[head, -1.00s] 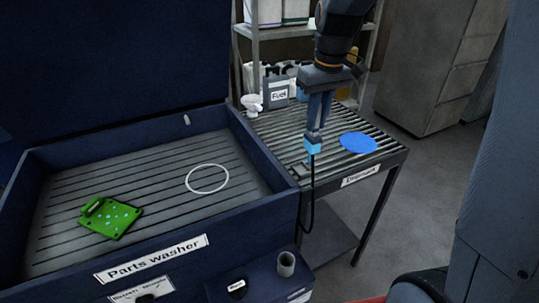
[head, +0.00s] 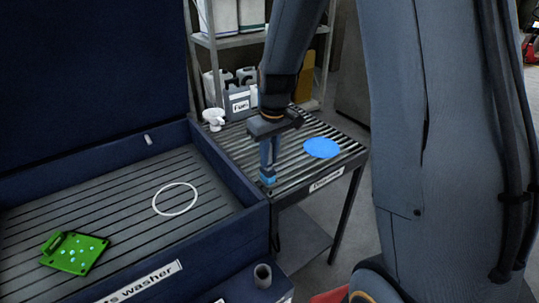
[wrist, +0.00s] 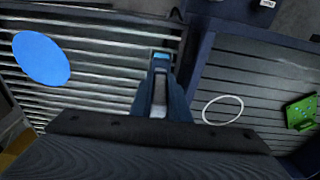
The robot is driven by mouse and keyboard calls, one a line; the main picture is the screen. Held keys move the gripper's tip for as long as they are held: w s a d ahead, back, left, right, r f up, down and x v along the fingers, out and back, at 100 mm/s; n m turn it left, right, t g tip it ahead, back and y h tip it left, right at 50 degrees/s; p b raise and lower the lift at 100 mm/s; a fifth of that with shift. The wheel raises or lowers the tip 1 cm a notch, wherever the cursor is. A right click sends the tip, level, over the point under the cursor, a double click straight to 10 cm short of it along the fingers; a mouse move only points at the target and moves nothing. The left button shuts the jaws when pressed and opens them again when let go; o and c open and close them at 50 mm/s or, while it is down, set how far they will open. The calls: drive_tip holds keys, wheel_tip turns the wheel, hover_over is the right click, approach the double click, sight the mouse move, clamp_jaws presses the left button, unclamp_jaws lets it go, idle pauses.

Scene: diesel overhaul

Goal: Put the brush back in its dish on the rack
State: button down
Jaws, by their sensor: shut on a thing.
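My gripper (head: 269,158) is shut on the brush, whose light blue part (head: 268,181) shows below the fingertips. In the wrist view the brush (wrist: 161,56) shows just beyond my gripper (wrist: 160,80). A flat blue disc (head: 322,148), which seems to be the dish, lies on the rack to the right of the brush. It also shows at left in the wrist view (wrist: 42,59).
The parts washer (head: 235,225) stands left of the rack, with a white ring (head: 175,199) and a green plate (head: 74,253) inside. A white fuel can (head: 240,103) and a small white object (head: 214,118) stand at the rack's back.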

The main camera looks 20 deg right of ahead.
sight(272, 172)
drive_tip(key=shift+f, duration=0.2)
drive_tip(key=c, duration=1.7)
unclamp_jaws()
drive_tip(key=shift+r, duration=0.1)
wheel_tip(272, 172, up, 11)
drive_tip(key=s+b, duration=0.1)
drive_tip(key=b, duration=0.2)
drive_tip(key=s+f+m, duration=0.1)
drive_tip(key=s+f, duration=0.2)
drive_tip(key=s, duration=0.2)
drive_tip(key=s+f+m, duration=0.1)
drive_tip(key=s+f, duration=0.2)
drive_tip(key=s, duration=0.2)
drive_tip(key=s+f+m, duration=0.1)
drive_tip(key=s+f, duration=0.3)
drive_tip(key=s, duration=0.2)
drive_tip(key=shift+f+m, duration=0.1)
drive_tip(key=shift+m, duration=0.2)
drive_tip(key=shift+w+f+b, duration=0.1)
drive_tip(key=shift+f+b, duration=0.05)
drive_tip(key=shift+b, duration=0.15)
